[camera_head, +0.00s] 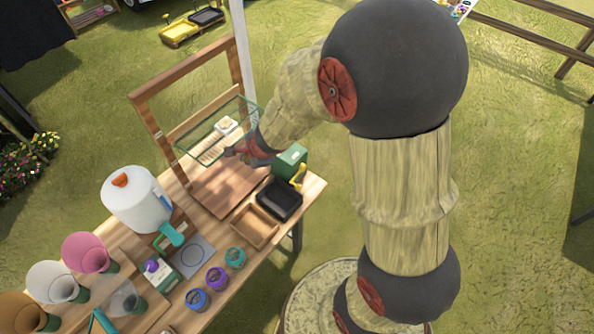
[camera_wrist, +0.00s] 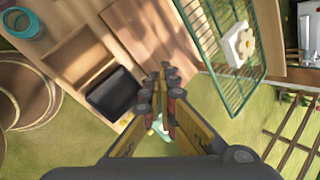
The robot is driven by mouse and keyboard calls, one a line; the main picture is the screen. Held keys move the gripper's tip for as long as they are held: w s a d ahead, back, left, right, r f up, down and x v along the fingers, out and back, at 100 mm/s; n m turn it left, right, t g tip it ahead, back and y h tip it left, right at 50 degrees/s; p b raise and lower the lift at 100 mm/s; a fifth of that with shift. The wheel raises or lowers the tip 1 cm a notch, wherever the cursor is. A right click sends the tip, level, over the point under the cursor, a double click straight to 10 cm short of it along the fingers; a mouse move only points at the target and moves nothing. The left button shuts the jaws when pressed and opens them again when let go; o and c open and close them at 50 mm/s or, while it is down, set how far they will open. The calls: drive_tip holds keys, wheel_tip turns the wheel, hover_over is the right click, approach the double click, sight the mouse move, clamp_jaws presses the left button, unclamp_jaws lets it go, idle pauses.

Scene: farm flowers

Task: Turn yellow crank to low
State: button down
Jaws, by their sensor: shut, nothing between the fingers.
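The yellow crank (camera_head: 298,177) is on the right side of a small green box (camera_head: 289,159) at the right end of the wooden table, in the head view. My gripper (camera_head: 238,152) is left of the green box, near the green wire basket, apart from the crank. In the wrist view my gripper (camera_wrist: 165,72) has its fingers together with nothing visible held between the tips. Which setting the crank points to is too small to read.
A black tray (camera_head: 279,200) and a wooden tray (camera_head: 255,227) lie in front of the green box. A green wire basket (camera_wrist: 213,62) with a white flower block (camera_wrist: 239,44) is close to my fingers. A wooden frame (camera_head: 153,125) rises at the table's back. A white dispenser (camera_head: 137,200) stands left.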

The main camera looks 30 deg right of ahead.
drive_tip(key=s+d+f+m+g+h+p, duration=0.2)
drive_tip(key=d+f+m+h, duration=0.1)
drive_tip(key=d+m, duration=0.3)
drive_tip(key=m+g+h, duration=0.2)
drive_tip(key=m+g, duration=0.1)
drive_tip(key=m, duration=0.3)
approach(297, 187)
drive_tip(key=shift+t+y, duration=0.3)
drive_tip(key=b+x, duration=0.2)
drive_tip(key=x, duration=0.1)
drive_tip(key=d+b+x, duration=0.1)
drive_tip(key=b+x, duration=0.2)
drive_tip(key=shift+d+f, duration=0.15)
drive_tip(key=shift+d, duration=0.15)
drive_tip(key=shift+s+a+f+n+h+b, duration=0.15)
drive_tip(key=shift+f+h+b, duration=0.2)
drive_tip(key=shift+b, duration=1.05)
drive_tip(key=shift+w+a+f+n+h+b, duration=0.15)
drive_tip(key=shift+f+h+b, duration=0.2)
drive_tip(key=shift+b, duration=1)
